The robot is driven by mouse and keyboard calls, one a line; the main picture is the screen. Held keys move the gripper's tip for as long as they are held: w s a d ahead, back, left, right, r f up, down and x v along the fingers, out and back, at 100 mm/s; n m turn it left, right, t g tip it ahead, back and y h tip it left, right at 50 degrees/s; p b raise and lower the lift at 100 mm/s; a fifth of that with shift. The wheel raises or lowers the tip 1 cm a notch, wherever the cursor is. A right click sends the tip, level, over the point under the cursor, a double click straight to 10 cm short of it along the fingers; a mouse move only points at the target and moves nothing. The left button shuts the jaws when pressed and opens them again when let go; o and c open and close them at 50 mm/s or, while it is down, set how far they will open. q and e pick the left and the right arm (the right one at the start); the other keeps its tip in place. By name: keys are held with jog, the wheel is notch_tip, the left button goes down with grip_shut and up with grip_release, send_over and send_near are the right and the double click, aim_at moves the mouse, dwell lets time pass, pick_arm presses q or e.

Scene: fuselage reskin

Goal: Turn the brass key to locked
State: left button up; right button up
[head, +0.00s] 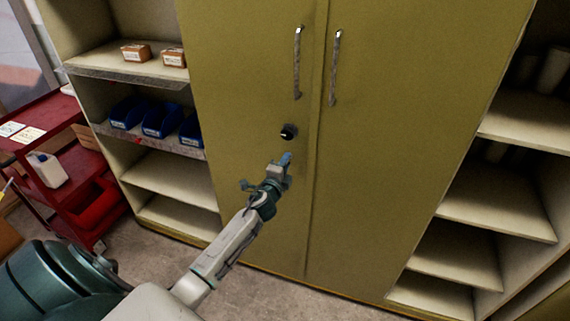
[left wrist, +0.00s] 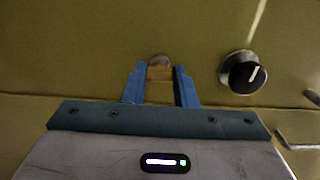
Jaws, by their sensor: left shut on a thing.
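The brass key (left wrist: 160,73) shows in the left wrist view between the two blue fingers of my left gripper (left wrist: 160,88). Its far end meets a small round lock (left wrist: 160,60) in the cabinet door. My left gripper is shut on the key. In the head view, my left gripper (head: 286,160) is against the left door, just below a black knob (head: 288,131), and it hides the key and lock. The key's exact angle is hard to tell. My right gripper is not in view.
The black knob (left wrist: 242,73) with a white mark is beside the gripper. The olive cabinet doors (head: 370,170) are closed, with two vertical handles (head: 298,65) above. Open shelves (head: 170,178) flank them. A red cart (head: 60,195) stands at left.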

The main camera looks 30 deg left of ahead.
pick_arm(q)
jog(key=o, duration=1)
jog(key=shift+b+v, duration=1.15)
jog(key=shift+v, duration=4.25)
jog(key=shift+f, duration=0.1)
